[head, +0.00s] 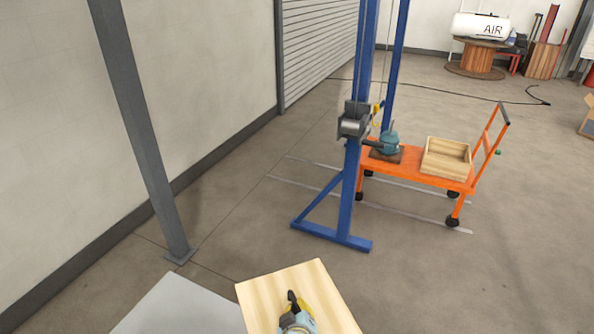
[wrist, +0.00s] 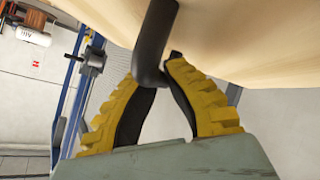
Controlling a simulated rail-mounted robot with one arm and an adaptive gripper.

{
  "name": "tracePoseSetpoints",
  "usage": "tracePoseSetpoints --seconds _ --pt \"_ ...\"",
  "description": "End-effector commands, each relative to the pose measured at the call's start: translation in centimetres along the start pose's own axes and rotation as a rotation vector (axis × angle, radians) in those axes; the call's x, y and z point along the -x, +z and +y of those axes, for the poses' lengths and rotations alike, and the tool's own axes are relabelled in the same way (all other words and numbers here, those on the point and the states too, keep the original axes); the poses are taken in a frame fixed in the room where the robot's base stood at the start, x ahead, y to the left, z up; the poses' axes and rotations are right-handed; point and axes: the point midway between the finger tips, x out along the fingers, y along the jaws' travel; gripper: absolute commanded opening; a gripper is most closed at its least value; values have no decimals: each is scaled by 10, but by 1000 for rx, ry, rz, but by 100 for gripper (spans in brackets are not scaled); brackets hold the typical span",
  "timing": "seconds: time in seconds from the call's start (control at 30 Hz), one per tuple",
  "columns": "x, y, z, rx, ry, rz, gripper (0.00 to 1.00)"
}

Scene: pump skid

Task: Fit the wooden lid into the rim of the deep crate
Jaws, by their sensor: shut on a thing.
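The wooden lid (head: 262,287) is a flat, pale board at the bottom of the head view. In the wrist view its face (wrist: 245,35) fills the top right, with a black curved handle (wrist: 156,35) on it. My gripper (head: 293,299) has yellow ridged fingers, also large in the wrist view (wrist: 152,78). The fingers are closed on the black handle, and their tips meet around it. The lid looks slightly tilted in the wrist view.
A grey flat surface (head: 185,308) lies left of the lid. A grey post (head: 148,140) and a blue hoist frame (head: 347,200) stand beyond. An orange cart (head: 410,175) carries a teal pump (head: 388,143) and an open wooden box (head: 447,160). The floor between is clear.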

Motion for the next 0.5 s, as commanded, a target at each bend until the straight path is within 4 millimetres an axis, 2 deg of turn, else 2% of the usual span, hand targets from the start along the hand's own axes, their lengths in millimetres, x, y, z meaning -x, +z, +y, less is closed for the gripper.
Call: tracePoseSetpoints --seconds 0.03,0.5 --pt "10 -14 11 -1 2 2 0" --pt "50 -70 53 0 2 2 0"
